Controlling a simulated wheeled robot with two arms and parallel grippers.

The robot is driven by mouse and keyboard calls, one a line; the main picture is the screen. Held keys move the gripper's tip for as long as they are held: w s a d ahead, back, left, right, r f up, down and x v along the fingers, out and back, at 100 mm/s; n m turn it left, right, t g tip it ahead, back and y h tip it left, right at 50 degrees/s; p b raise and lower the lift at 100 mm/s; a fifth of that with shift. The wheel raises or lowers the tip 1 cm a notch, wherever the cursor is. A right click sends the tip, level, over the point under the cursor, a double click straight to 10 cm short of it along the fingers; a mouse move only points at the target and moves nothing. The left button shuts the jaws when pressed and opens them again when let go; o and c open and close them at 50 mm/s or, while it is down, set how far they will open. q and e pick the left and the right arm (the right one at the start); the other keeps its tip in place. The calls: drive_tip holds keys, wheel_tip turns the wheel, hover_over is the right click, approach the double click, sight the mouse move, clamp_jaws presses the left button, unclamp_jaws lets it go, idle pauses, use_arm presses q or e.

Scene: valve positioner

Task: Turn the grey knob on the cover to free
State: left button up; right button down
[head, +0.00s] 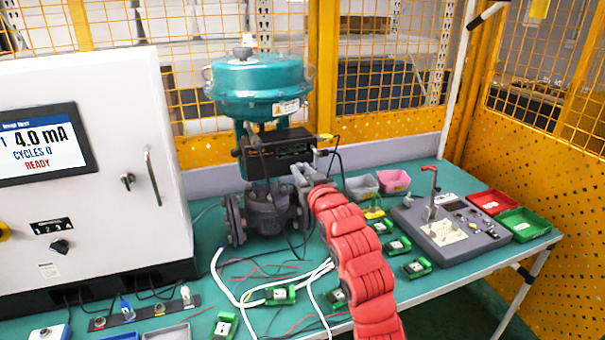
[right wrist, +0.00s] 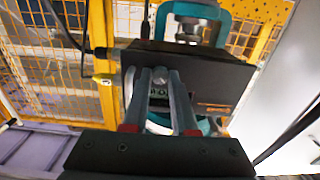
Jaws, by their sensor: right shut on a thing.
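The teal valve actuator (head: 258,85) stands upright on the bench with a black positioner box (head: 268,160) mounted on its front. The box also shows in the right wrist view (right wrist: 215,80), close ahead of the fingers. My right gripper (head: 304,176) reaches in from the lower right to the right end of the box. In the right wrist view its two grey fingers (right wrist: 160,77) are close together on the grey knob, which is mostly hidden between the fingertips. Its pointer and marks cannot be read. My left gripper is not in view.
A white cabinet (head: 110,170) with a screen reading "4.0 mA, CYCLES 0, READY" stands at left. Cables and several green terminal blocks (head: 280,295) lie on the bench. A grey fixture (head: 450,230) and red (head: 492,202) and green (head: 524,224) trays sit at right. Yellow mesh fencing encloses the back.

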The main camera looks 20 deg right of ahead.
drive_tip(key=shift+f, duration=0.1)
drive_tip(key=c, duration=0.7)
unclamp_jaws()
